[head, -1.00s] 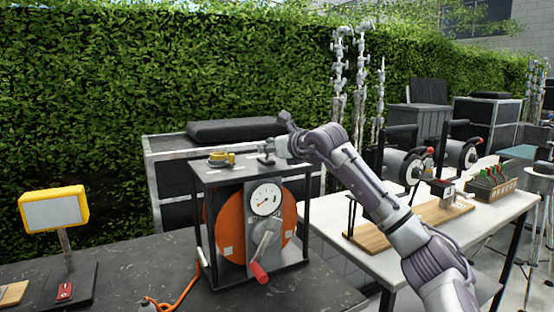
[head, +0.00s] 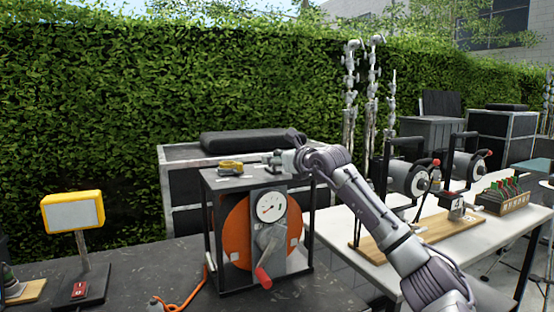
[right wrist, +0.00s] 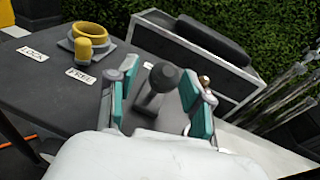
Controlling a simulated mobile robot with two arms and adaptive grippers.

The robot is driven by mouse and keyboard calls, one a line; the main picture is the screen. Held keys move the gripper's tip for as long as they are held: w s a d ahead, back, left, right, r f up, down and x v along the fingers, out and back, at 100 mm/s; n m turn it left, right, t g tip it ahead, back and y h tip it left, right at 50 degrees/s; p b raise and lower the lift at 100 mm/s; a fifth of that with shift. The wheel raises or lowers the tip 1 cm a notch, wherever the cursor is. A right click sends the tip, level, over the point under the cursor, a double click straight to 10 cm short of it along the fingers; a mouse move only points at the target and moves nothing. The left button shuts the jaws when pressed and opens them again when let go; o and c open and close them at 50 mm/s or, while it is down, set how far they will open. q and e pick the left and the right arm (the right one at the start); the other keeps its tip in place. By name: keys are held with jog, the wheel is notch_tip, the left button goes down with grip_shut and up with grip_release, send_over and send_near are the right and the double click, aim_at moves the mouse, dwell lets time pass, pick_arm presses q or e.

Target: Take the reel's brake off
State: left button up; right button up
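The reel (head: 236,232) is an orange drum in a black frame with a dial and a red-handled crank on its front. On the frame's top, a yellow ring with a yellow knob (right wrist: 92,38) sits near the labels LOCK (right wrist: 33,53) and FREE (right wrist: 80,75); the knob points nearer FREE. A dark upright lever with a round knob (right wrist: 165,76) stands on the same top. My right gripper (head: 274,160) is over the top's right part. In the right wrist view, its teal-padded fingers are open, one each side of the lever, with gaps showing. My left gripper is out of view.
A yellow-framed display (head: 73,212) stands left on the dark table (head: 130,262). A black case (head: 180,185) stands behind. A white table (head: 370,255) with other gear is on the right, beneath my right arm.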

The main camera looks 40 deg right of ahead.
jog(key=shift+s, duration=0.1)
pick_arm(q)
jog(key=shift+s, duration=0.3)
pick_arm(e)
jog(key=s+a+r, duration=0.1)
jog(key=s, duration=1)
jog(key=shift+s+r, duration=0.3)
jog(key=shift+s, duration=0.05)
